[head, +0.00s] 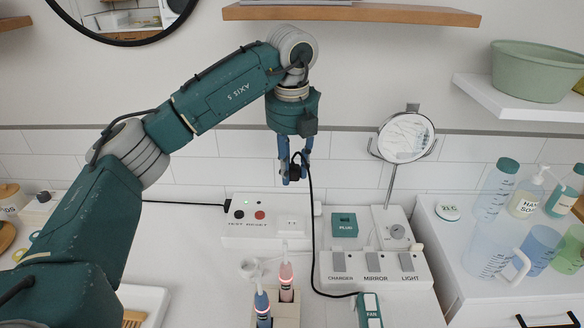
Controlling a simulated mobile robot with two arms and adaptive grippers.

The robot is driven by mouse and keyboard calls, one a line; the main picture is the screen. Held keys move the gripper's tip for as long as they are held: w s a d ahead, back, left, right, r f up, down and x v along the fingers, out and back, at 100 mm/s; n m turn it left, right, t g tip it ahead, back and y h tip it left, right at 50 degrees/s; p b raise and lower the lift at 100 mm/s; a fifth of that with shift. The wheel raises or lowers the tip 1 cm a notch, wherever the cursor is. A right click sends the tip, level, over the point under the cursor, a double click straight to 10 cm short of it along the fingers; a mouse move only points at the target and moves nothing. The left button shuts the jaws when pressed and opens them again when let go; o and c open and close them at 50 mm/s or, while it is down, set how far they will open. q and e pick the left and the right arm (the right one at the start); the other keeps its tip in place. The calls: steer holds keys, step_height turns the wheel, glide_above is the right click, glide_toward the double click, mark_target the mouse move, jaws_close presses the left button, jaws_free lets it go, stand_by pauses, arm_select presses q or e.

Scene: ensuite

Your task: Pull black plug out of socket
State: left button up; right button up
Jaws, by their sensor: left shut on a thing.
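My left gripper (295,180) points down and is shut on the black plug (296,167), which shows as a small dark shape between the blue fingers. The plug's black cord (312,225) hangs from it in a curve down to the small green FAN unit (370,311). A white socket box (255,236) with a green light and red and black buttons stands on the counter. Its socket face (290,222) is on the right part of the box. The plug shows above this face, with a gap between them in the picture. My right gripper is out of view.
A white switch panel (376,280) and a green PLUG block (344,225) stand right of the socket box. Two toothbrushes (286,281) stand in a holder in front. A round mirror (405,137) on a stand is to the right. A wooden shelf (350,14) is overhead.

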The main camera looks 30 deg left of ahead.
mark_target(292, 166)
arm_select(q)
step_height(292, 166, up, 4)
steer(key=p, duration=0.3)
steer(key=shift+f, duration=0.15)
steer(key=shift+s+r+p, duration=0.15)
steer(key=shift+r+p, duration=0.8)
steer(key=shift+r, duration=0.35)
